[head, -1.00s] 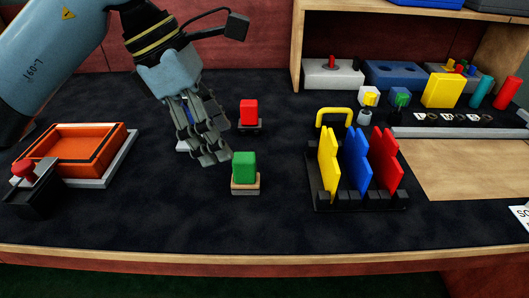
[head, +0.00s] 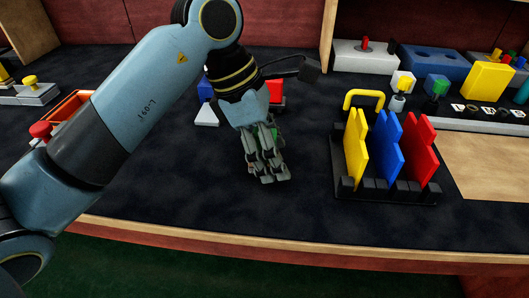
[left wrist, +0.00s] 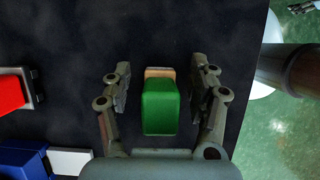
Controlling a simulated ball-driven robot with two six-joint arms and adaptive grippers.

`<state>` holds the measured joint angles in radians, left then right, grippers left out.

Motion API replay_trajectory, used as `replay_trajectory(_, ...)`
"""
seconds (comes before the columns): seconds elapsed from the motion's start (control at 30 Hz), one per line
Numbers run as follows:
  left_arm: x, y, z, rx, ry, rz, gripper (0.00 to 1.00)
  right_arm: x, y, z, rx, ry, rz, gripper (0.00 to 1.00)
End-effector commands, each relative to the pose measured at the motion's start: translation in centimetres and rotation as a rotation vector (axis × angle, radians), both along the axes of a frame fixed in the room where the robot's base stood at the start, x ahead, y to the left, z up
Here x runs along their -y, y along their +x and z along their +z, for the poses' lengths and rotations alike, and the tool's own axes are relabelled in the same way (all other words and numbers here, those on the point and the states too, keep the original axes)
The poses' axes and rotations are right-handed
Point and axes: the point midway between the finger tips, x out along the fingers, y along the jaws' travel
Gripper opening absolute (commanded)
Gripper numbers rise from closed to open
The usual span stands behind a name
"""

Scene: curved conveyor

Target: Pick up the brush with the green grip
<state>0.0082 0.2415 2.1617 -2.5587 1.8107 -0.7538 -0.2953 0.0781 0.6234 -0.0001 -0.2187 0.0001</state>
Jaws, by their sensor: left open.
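The brush with the green grip (left wrist: 160,106) stands on the dark mat, its pale wooden base showing just beyond the grip in the left wrist view. My left gripper (left wrist: 160,82) is open, with one finger on each side of the green grip and a gap on both sides. In the head view my left gripper (head: 268,174) points down over the brush and hides most of it; only a little green (head: 276,132) shows. My right gripper is not in view.
A red-gripped brush (head: 276,91) and a blue-gripped one (head: 205,89) stand behind. A rack (head: 385,196) with yellow, blue and red plates is to the right. An orange tray (head: 68,106) lies left, partly behind my arm. The mat between gripper and rack is clear.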

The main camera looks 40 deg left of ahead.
Motion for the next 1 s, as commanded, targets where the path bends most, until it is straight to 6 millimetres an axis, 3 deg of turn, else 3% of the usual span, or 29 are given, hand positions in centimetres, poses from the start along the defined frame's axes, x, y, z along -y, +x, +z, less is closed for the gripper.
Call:
replay_trajectory(0.17,-0.02,0.0,0.05,0.001,0.0,0.0,0.6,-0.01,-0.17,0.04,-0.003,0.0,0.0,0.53)
replay_trajectory(0.63,-0.04,0.0,0.06,0.001,0.0,0.0,0.0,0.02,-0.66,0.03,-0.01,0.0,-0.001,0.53)
replay_trajectory(1.0,-0.3,0.17,0.54,0.001,0.002,0.001,0.0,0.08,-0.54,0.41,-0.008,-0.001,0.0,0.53)
